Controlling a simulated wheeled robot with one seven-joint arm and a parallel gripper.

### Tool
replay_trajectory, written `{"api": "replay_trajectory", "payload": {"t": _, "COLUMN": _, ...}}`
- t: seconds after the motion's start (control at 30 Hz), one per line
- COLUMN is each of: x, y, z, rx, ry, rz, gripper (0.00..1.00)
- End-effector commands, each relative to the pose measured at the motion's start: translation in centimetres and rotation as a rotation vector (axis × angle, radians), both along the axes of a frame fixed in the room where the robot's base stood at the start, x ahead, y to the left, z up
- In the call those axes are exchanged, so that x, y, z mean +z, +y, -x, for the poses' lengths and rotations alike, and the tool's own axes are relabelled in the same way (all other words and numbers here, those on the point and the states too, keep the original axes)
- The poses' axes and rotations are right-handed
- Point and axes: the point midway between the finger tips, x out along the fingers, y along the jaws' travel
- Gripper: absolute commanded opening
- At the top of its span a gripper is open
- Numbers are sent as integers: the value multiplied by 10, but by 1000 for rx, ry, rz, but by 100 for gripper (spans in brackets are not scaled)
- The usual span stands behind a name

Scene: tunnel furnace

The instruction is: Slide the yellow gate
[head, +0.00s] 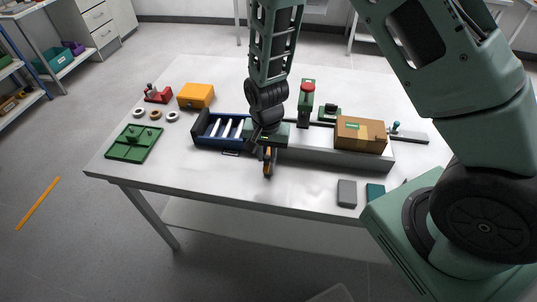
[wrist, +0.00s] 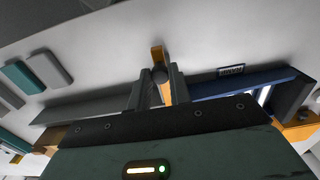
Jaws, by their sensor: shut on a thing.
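The yellow gate (head: 268,168) shows as a narrow yellow-orange piece at the front of the grey bench-top unit (head: 318,155), by the right end of the blue section. My gripper (head: 267,150) is above it, pointing down, and hides most of it in the head view. My gripper (wrist: 160,80) is shut on this part of the gate. The gate's far side is hidden.
A blue tray section (head: 215,132) with white bars lies left of my gripper. A cardboard box (head: 360,134) sits on the grey unit at right. An orange box (head: 196,95) and a green plate (head: 133,145) stand at left. The table's front left is clear.

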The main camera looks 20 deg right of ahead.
Motion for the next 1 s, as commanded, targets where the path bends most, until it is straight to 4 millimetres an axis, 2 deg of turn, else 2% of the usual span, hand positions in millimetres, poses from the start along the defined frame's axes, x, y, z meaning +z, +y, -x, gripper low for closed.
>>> {"api": "replay_trajectory", "payload": {"t": 1.0, "x": 0, "y": -26, "z": -36, "rx": 0, "ry": -3, "rz": 0, "gripper": 7}}
